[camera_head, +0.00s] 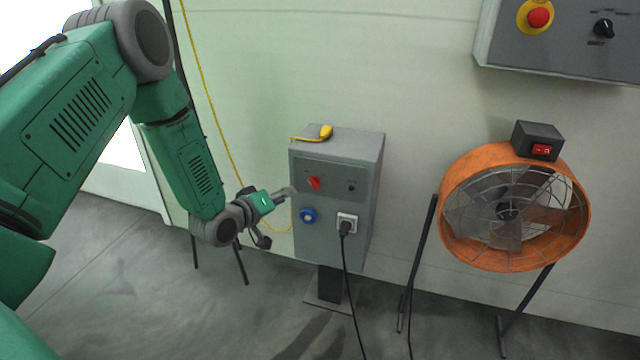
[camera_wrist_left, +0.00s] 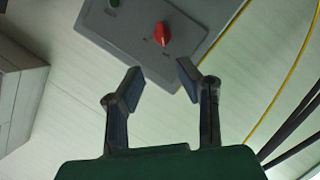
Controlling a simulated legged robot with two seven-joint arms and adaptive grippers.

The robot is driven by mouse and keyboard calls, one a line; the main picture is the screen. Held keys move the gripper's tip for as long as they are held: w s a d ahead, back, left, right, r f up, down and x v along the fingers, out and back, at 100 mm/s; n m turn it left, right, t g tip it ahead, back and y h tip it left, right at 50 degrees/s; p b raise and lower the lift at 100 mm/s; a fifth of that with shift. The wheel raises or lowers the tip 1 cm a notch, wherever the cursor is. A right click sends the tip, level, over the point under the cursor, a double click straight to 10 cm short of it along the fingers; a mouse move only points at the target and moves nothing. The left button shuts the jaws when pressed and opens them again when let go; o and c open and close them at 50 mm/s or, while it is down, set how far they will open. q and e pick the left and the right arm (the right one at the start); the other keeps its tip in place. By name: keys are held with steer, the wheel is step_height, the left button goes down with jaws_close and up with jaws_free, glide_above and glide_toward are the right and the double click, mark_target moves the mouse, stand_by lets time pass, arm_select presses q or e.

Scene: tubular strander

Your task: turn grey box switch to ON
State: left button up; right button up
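The grey box (camera_head: 325,235) stands on a short dark post against the wall. Its red switch (camera_head: 314,183) sits on the upper left of the front panel, and its knob looks tilted. My left gripper (camera_head: 290,192) is just left of the box front, close to the red switch. In the left wrist view the gripper (camera_wrist_left: 160,82) is open and empty, its two fingers apart. The red switch (camera_wrist_left: 162,34) shows ahead of and between the fingertips there, not touched. The small labels by the switch are too blurred to read. My right gripper is not in view.
A blue socket (camera_head: 308,215) and a black plug (camera_head: 346,227) with a hanging cable are low on the box front. A yellow item (camera_head: 325,132) lies on top. An orange fan (camera_head: 515,207) stands right; a control panel (camera_head: 570,40) hangs above it.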

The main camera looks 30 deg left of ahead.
arm_select(q)
steer(key=b, duration=0.2)
glide_toward(311, 184)
steer(key=w+d, duration=0.1)
steer(key=w, duration=0.1)
steer(key=w+f, duration=0.1)
steer(key=w, duration=0.1)
steer(key=w+f+b, duration=0.1)
steer(key=w, duration=0.1)
steer(key=w+a+f, duration=0.1)
steer(key=w, duration=0.2)
steer(key=shift+b, duration=0.3)
steer(key=shift+w+d+r, duration=0.2)
steer(key=shift+w+d, duration=0.15)
steer(key=shift+d, duration=0.25)
steer(key=shift+a, duration=0.1)
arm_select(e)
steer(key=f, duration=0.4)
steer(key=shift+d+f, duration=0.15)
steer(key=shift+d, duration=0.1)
arm_select(q)
steer(key=shift+a+f, duration=0.1)
steer(key=shift+a, duration=0.05)
steer(key=c, duration=0.7)
steer(key=shift+a, duration=0.15)
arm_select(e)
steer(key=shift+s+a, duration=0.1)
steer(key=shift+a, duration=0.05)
